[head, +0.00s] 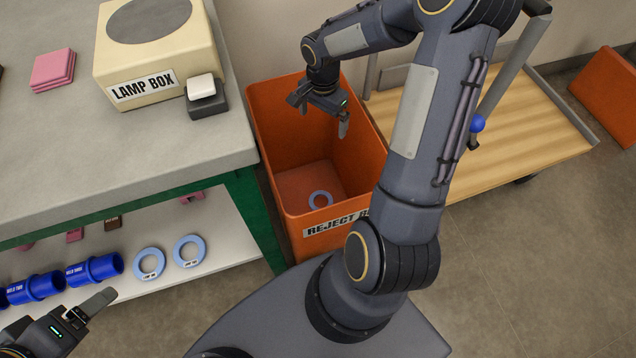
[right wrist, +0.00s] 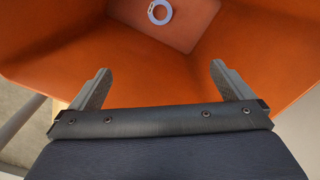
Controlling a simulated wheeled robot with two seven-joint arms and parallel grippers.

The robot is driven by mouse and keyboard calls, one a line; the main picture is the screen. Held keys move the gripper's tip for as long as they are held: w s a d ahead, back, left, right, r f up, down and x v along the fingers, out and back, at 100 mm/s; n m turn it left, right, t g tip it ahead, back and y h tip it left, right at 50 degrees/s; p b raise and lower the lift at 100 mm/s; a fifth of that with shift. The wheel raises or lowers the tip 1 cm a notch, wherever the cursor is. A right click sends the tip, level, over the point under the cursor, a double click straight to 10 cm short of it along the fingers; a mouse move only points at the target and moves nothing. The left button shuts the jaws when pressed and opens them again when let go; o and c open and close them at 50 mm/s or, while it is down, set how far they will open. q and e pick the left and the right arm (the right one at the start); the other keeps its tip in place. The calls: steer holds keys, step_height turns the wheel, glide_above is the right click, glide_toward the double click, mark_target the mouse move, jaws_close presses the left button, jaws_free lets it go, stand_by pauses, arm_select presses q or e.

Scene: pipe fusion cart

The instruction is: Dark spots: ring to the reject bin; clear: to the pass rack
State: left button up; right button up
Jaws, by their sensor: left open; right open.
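A light blue ring (head: 320,199) lies on the floor of the orange reject bin (head: 268,104). The ring also shows in the right wrist view (right wrist: 160,12), beyond my fingertips. My right gripper (head: 322,112) is open and empty over the bin's opening, well above that ring. Two more light blue rings, one (head: 149,263) beside the other (head: 189,251), rest on the white lower shelf under the bench. No dark spots can be made out on any ring at this size. My left gripper (head: 92,307) is open and empty at the lower left, near the shelf. The pass rack cannot be identified.
The grey bench (head: 120,150) holds the lamp box (head: 155,55), a small dark block with a white top (head: 203,92) and pink pads (head: 53,70). Blue pipe pieces (head: 95,269) lie on the lower shelf (head: 130,292). A wooden cart (head: 520,125) stands right of the bin.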

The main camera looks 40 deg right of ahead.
step_height(320, 180, up, 7)
steer(key=p, duration=0.1)
steer(key=shift+f+p, duration=0.15)
steer(key=shift+p, duration=0.15)
steer(key=s+a+r+n+t+y, duration=0.2)
steer(key=s+a+r+n+t, duration=0.1)
steer(key=s+a+r+n, duration=0.5)
steer(key=s+a+r+n+t+y, duration=0.25)
steer(key=s+a+n, duration=0.3)
steer(key=s, duration=0.45)
step_height(320, 180, up, 22)
steer(key=a+p, duration=0.1)
steer(key=p, duration=2.1)
steer(key=shift+s+a+r+h, duration=0.15)
steer(key=shift+s+r+h, duration=0.05)
steer(key=shift+s+h, duration=0.15)
